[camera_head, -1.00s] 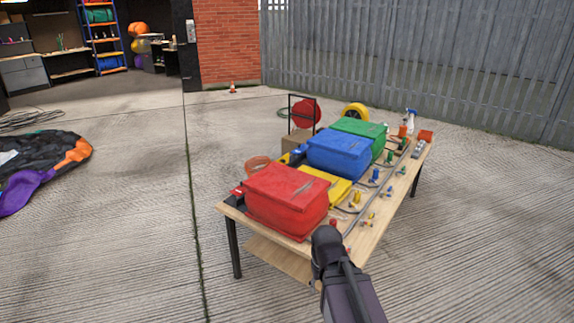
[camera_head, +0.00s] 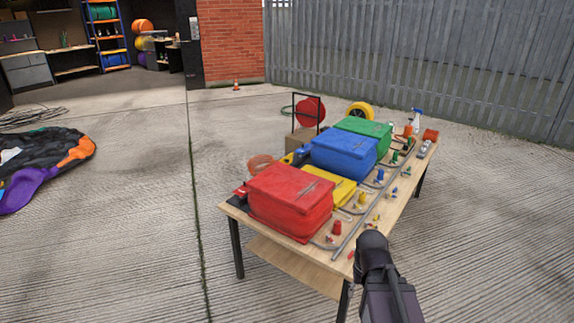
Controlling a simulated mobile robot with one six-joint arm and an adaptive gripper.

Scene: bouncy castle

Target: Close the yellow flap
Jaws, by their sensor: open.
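A yellow piece (camera_head: 342,191) lies between the red bag (camera_head: 290,203) and the blue bag (camera_head: 343,158) on the wooden table. It sits lower than both bags and looks fairly flat. The red bag hides much of it, so I cannot tell whether it is the flap itself or how far it stands open. My dark arm rises from the bottom edge at the lower right, in front of the table. Its rounded end shows, but no gripper fingers do. The arm appears apart from the yellow piece.
A green bag (camera_head: 362,130) stands behind the blue one. Small coloured fittings and a grey pipe line the table's (camera_head: 342,262) right side. A spray bottle (camera_head: 416,119) stands at its far end. A dark, colourful heap (camera_head: 45,160) lies at left. Concrete between is clear.

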